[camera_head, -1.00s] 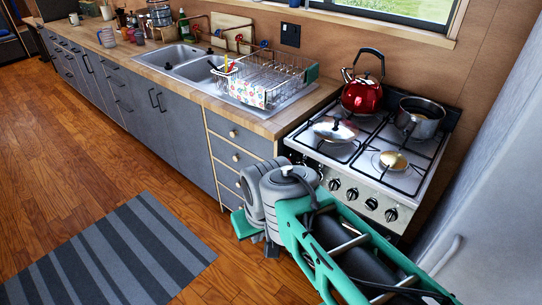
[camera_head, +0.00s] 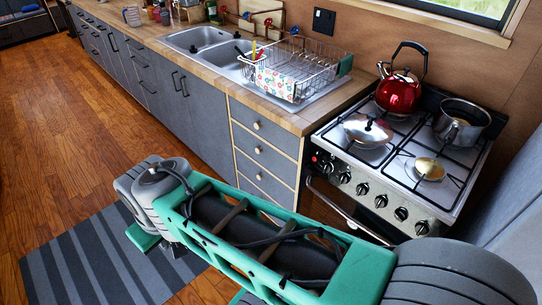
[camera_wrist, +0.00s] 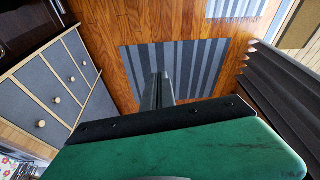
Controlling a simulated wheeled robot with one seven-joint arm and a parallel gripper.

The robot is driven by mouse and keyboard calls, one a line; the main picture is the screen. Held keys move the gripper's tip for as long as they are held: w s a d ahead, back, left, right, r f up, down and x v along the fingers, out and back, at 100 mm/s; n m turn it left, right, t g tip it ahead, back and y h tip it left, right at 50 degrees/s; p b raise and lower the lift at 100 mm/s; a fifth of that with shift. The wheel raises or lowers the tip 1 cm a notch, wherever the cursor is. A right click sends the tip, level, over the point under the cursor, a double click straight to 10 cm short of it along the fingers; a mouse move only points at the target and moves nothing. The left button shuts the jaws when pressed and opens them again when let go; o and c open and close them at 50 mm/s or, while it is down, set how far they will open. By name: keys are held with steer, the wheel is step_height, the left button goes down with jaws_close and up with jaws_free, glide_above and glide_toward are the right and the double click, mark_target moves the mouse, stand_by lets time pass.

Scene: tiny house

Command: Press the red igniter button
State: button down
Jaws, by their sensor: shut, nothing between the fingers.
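The stove (camera_head: 395,180) stands at the right of the head view, with a row of dark knobs (camera_head: 362,188) along its front panel. A small red spot, which looks like the red igniter button (camera_head: 314,159), shows at the left end of that panel. It is too small to make out clearly. My gripper shows in the wrist view (camera_wrist: 161,82) as two dark fingers shut together, with nothing held. They are over the floor and striped rug, away from the stove panel. The button is not visible in the wrist view.
An oven handle (camera_head: 345,212) juts out below the knobs. Drawers (camera_head: 262,150) stand left of the stove. A striped rug (camera_head: 75,262) lies on open floor.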

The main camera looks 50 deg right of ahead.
steer(key=shift+w+a, duration=0.2)
steer(key=w+d+f+n+h+b, duration=0.3)
steer(key=d+f+b, duration=0.2)
steer(key=d, duration=0.5)
steer(key=w+d+f+n+h+b, duration=0.2)
steer(key=w+d+f+b, duration=0.15)
steer(key=d+f, duration=0.45)
steer(key=s+d+n+g+h+b, duration=0.1)
steer(key=s+d+n+h+b, duration=0.1)
steer(key=d, duration=0.6)
steer(key=s+d+n+g+h+b, duration=0.2)
steer(key=s+d+n+h+b, duration=0.1)
steer(key=d, duration=0.6)
steer(key=s+d+n+g+h+b, duration=0.2)
steer(key=s+d+n+h+b, duration=0.1)
steer(key=d+n, duration=0.3)
steer(key=shift+s+d+r+h, duration=0.15)
steer(key=shift+s+d+h, duration=0.45)
steer(key=shift+s+d, duration=0.45)
steer(key=shift+w+d+b, duration=0.15)
steer(key=shift+d+b, duration=0.1)
steer(key=shift+b, duration=0.05)
